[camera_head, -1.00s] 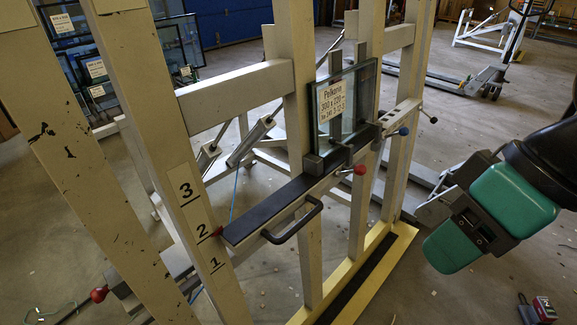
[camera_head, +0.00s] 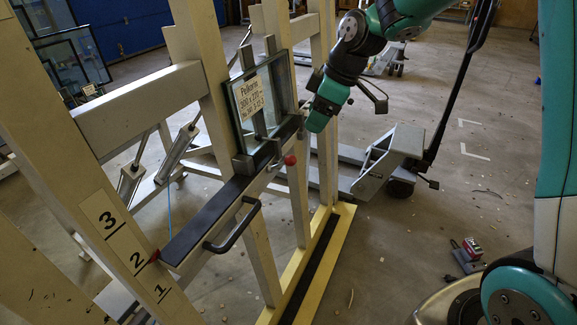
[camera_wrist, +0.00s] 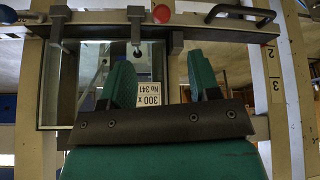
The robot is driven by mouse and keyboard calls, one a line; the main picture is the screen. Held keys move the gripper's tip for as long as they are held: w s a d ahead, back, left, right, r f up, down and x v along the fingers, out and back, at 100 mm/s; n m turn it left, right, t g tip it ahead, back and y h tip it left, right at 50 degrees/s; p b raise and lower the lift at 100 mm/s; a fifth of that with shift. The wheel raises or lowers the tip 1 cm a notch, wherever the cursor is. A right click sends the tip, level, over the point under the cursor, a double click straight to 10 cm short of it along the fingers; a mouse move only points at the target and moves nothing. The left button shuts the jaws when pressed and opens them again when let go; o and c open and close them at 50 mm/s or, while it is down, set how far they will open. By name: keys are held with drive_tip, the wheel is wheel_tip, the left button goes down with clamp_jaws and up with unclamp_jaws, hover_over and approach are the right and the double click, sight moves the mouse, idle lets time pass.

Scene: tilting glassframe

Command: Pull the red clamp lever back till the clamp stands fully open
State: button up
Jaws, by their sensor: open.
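The red knob of the clamp lever (camera_head: 290,159) sits in front of the dark ledge, below the glass pane's lower right corner. It shows at the top of the wrist view (camera_wrist: 161,14), where the scene appears upside down. The labelled glass pane (camera_head: 248,105) stands upright on the ledge between grey brackets. My gripper (camera_head: 318,122) is beside the pane's right edge, to the right of and above the red knob in the head view. In the wrist view its two green fingers (camera_wrist: 163,82) are apart and empty, facing the pane and its label. The knob is not between them.
A black bar handle (camera_head: 232,226) juts from the ledge, left of the red knob. A blue knob (camera_wrist: 7,14) is at the wrist view's top left corner. A pallet truck (camera_head: 385,165) stands behind on the right. Open floor lies right of the yellow base.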

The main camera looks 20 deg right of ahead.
drive_tip(key=p+x, duration=0.1)
drive_tip(key=x, duration=1.5)
drive_tip(key=shift+s+f, duration=0.1)
drive_tip(key=shift+s, duration=0.05)
clamp_jaws()
drive_tip(key=shift+f, duration=0.1)
